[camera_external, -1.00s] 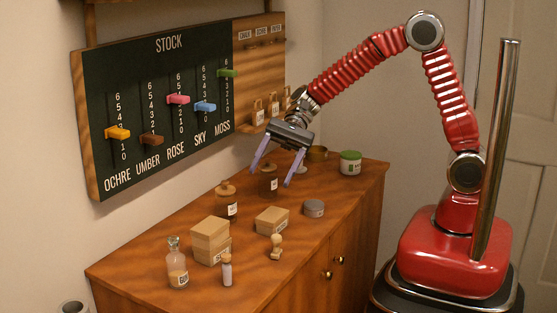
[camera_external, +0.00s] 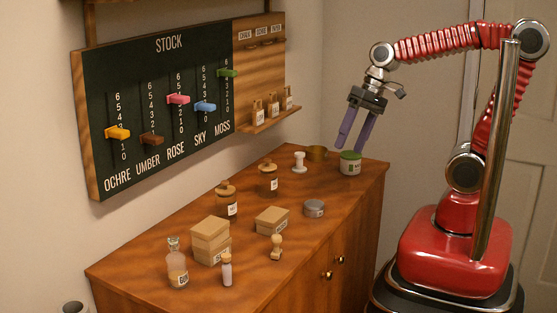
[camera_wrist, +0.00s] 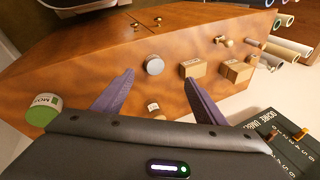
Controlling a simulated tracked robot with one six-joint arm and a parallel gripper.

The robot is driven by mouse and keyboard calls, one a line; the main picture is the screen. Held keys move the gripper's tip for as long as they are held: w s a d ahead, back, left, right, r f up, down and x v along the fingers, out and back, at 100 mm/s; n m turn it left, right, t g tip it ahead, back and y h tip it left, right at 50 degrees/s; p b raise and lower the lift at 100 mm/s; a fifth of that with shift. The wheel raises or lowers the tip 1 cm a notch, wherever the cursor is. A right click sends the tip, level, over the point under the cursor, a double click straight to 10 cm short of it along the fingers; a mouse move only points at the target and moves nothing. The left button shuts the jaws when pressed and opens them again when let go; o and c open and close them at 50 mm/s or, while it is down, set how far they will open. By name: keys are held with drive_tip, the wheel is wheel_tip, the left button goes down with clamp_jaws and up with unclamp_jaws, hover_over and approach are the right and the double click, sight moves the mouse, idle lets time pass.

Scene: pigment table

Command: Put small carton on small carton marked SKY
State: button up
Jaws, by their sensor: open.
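Two small cartons are stacked on the cabinet top, an upper carton (camera_external: 209,230) resting on a lower carton (camera_external: 212,252). Another small carton (camera_external: 272,220) stands alone to their right, its label too small to read. In the wrist view the lone carton (camera_wrist: 192,68) is near the middle and the stack (camera_wrist: 237,69) is to its right. My gripper (camera_external: 352,146) is open and empty, with purple fingers pointing down near the green-lidded jar (camera_external: 350,163). It is well to the right of the cartons and above the cabinet.
Brown bottles (camera_external: 227,200), a grey tin (camera_external: 314,208), a wooden stamp (camera_external: 276,247), a clear bottle (camera_external: 177,264) and a small vial (camera_external: 227,270) stand around the cartons. The stock board (camera_external: 160,110) hangs behind.

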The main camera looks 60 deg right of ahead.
drive_tip(key=s+d+r+n+t+h, duration=0.1)
drive_tip(key=s+d+n+t+h, duration=0.1)
drive_tip(key=s+d, duration=0.3)
drive_tip(key=d+n+h, duration=0.1)
drive_tip(key=d, duration=0.3)
drive_tip(key=shift+d+r+n+t+h, duration=0.2)
drive_tip(key=shift+d+n+t+h, duration=0.1)
drive_tip(key=shift+t+h, duration=0.1)
